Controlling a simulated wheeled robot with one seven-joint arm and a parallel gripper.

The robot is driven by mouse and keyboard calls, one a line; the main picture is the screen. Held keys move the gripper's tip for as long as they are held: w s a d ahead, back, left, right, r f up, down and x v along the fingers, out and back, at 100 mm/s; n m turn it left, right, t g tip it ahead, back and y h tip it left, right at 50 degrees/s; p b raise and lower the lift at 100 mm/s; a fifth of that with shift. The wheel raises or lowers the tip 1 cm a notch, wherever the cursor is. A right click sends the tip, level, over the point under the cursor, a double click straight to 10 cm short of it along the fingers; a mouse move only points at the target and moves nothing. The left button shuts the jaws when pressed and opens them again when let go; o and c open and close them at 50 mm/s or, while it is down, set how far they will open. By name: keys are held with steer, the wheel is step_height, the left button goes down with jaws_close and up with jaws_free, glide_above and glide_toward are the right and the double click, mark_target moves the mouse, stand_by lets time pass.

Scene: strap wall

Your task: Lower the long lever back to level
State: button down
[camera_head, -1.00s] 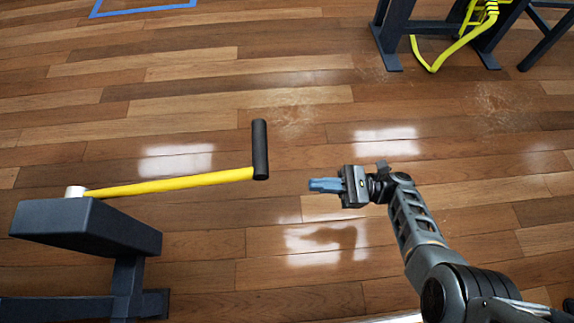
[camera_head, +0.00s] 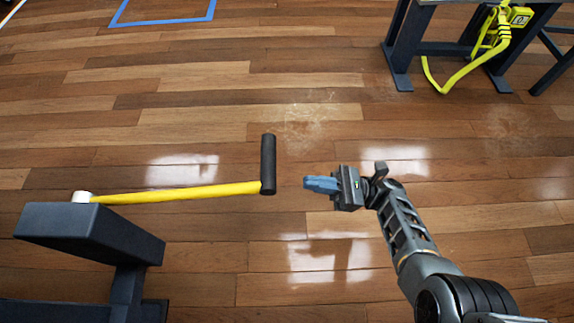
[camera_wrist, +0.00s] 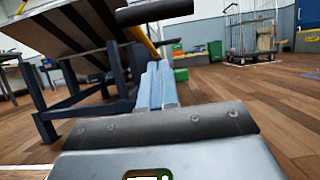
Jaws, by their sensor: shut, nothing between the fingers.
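The long lever is a yellow bar (camera_head: 180,193) with a black crosswise grip (camera_head: 268,164) at its right end and a white pivot (camera_head: 83,197) on a dark stand at its left end. In the wrist view the black grip (camera_wrist: 155,12) crosses the top, above and beyond my fingers, with part of the yellow bar (camera_wrist: 143,40) below it. My gripper (camera_head: 308,183) has blue fingers, pressed together and empty, pointing left toward the grip with a gap between. The fingers also show in the wrist view (camera_wrist: 157,82).
The dark stand (camera_head: 90,228) fills the lower left. A dark frame (camera_head: 405,45) with a yellow strap (camera_head: 460,75) stands at the top right. A blue outline (camera_head: 163,22) marks the floor at the back. The wooden floor between is clear.

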steer(key=a+r+p, duration=0.1)
steer(key=a+r, duration=0.4)
steer(key=a, duration=0.1)
steer(key=shift+a+r, duration=0.15)
steer(key=shift+r, duration=0.25)
steer(key=shift+w+r, duration=0.1)
steer(key=shift+r, duration=0.05)
